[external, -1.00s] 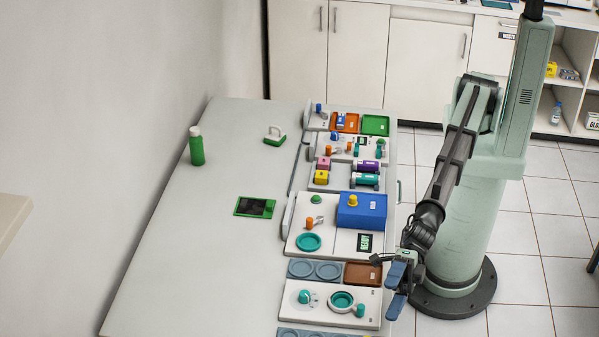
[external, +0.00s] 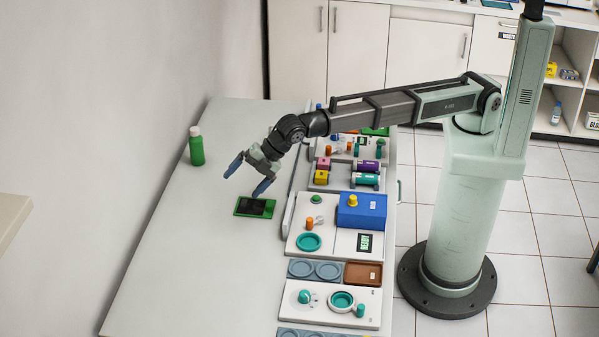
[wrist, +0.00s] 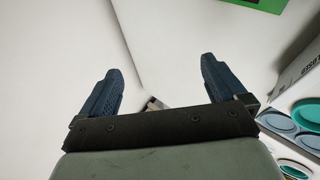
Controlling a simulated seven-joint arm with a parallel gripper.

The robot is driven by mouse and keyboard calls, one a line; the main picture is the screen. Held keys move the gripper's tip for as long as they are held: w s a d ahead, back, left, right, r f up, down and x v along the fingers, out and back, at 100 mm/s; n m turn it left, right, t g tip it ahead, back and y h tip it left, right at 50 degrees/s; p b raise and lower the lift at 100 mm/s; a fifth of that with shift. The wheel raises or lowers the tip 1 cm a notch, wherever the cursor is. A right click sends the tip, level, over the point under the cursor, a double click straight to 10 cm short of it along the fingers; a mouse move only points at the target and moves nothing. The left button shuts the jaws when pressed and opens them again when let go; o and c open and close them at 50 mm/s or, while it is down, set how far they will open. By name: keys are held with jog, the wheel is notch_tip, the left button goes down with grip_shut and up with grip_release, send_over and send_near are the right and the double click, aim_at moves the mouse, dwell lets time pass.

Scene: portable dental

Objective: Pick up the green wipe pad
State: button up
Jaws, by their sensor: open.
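A flat green pad with a dark rectangle on it (external: 255,207) lies on the pale table in the external view. My gripper (external: 248,176) is open and empty above the table, close to that pad's upper side in the picture. A second green thing, with a white handle, showed further back a second ago; my arm now hides its spot. In the wrist view my two blue fingers (wrist: 162,68) are spread with nothing between them. A green edge (wrist: 262,3) is cut off at the top right; I cannot tell which green thing it is.
A green bottle with a pale cap (external: 196,147) stands at the left. Along the right run several units, including a blue box (external: 362,211) and a brown tray (external: 363,274). The table's left and front parts are clear.

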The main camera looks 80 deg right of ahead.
jog(key=d+m+g+h, duration=0.4)
jog(key=d+m+g, duration=0.3)
jog(key=d, duration=3.4)
jog(key=shift+n+g, duration=0.4)
jog(key=shift+n, duration=0.2)
jog(key=f, duration=0.7)
jog(key=shift+s+f, duration=0.15)
jog(key=shift+s, duration=0.05)
jog(key=shift+d+f, duration=0.15)
jog(key=shift+f, duration=2.5)
jog(key=shift+c, duration=0.4)
jog(key=c, duration=1)
